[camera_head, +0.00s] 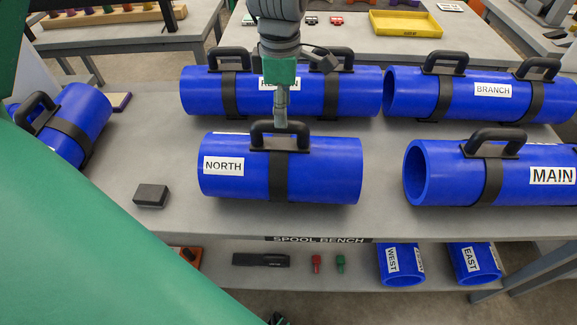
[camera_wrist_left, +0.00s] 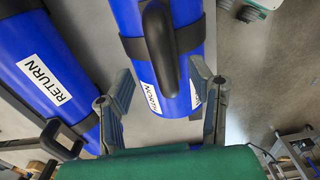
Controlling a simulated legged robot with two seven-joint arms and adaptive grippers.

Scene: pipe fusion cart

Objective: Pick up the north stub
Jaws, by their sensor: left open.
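The north stub (camera_head: 325,170) is a blue pipe with a NORTH label, a dark band and a black handle on top. It lies on the front middle of the spool bench. My left gripper (camera_head: 281,108) comes down from above at the stub's handle. In the left wrist view, my open left gripper (camera_wrist_left: 160,68) has one finger on each side of the handle (camera_wrist_left: 160,45), with gaps on both sides. I cannot tell how far down the fingers reach along it. The stub's blue body (camera_wrist_left: 191,38) shows behind the handle. My right gripper is not in view.
The RETURN pipe (camera_head: 205,92) lies just behind, the BRANCH pipe (camera_head: 410,95) back right, the MAIN pipe (camera_head: 440,175) to the right. A small black block (camera_head: 151,195) sits left on the grey bench (camera_head: 150,135). WEST (camera_head: 402,266) and EAST (camera_head: 474,264) pieces are on the lower shelf.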

